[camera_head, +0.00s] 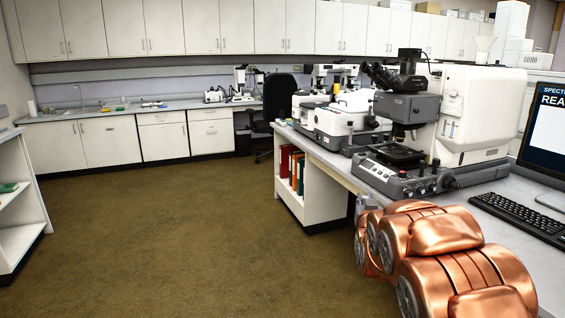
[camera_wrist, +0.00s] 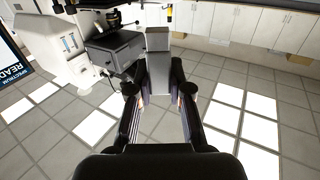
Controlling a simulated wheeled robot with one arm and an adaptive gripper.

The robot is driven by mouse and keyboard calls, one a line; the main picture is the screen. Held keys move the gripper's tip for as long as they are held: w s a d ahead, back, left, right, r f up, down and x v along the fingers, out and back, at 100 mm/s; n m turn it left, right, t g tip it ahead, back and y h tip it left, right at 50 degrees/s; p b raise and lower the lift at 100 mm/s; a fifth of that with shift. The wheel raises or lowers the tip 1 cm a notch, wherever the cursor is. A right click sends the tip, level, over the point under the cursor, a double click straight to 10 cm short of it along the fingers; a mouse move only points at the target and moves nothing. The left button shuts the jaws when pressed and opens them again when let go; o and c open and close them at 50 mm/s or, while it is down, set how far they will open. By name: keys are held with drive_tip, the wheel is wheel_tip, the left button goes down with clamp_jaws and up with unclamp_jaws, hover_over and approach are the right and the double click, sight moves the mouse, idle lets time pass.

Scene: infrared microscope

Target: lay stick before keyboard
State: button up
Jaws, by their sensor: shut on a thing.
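The black keyboard (camera_head: 520,217) lies on the bench at the right, in front of a monitor (camera_head: 545,130). My gripper (camera_wrist: 160,88) shows in the wrist view, its two dark fingers shut on a grey, block-shaped thing, which I take to be the stick (camera_wrist: 158,42). The keyboard is not in the wrist view.
A microscope (camera_head: 455,110) with a control base stands on the bench (camera_head: 345,172) left of the keyboard. A narrow strip of bare bench lies around the keyboard. The microscope shows close beyond my fingers in the wrist view. Open floor (camera_head: 190,230) is to the left.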

drive_tip(key=s+a+n+y, duration=0.1)
drive_tip(key=a+n+y, duration=0.15)
drive_tip(key=a, duration=0.45)
wheel_tip(320, 180, up, 17)
drive_tip(key=p, duration=1.8)
drive_tip(key=shift+s+d+m, duration=0.15)
drive_tip(key=shift+d+m, duration=0.15)
drive_tip(key=shift+m, duration=0.05)
drive_tip(key=shift+a, duration=0.1)
